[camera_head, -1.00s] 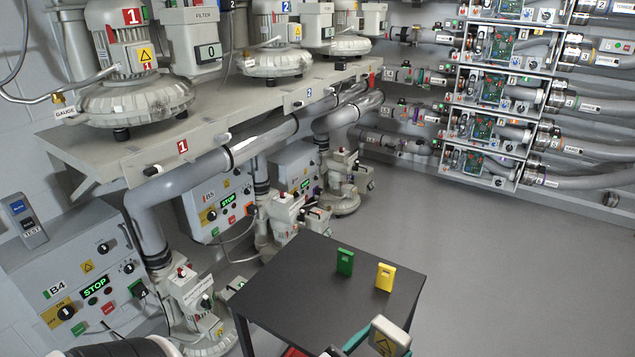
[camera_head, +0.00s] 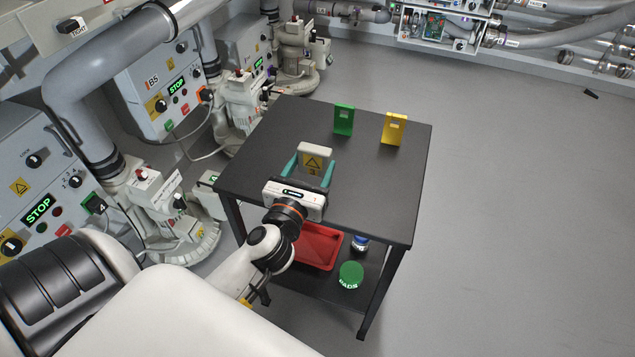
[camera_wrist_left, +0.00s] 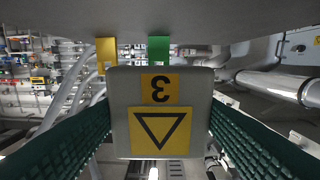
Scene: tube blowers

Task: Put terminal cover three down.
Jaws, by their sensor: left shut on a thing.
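Terminal cover three (camera_head: 314,158) is a pale grey box-shaped cover with a yellow warning triangle and a yellow label with a 3. My left gripper (camera_head: 311,170) is shut on it, with a green finger at each side. My right gripper is not in view.
A green block (camera_head: 343,120) and a yellow block (camera_head: 393,128) stand at the table's back. The lower shelf holds a red tray (camera_head: 318,246), a green-lidded PADS tub (camera_head: 350,274) and a small bottle (camera_head: 360,243). Blower units stand left. The tabletop's right side is clear.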

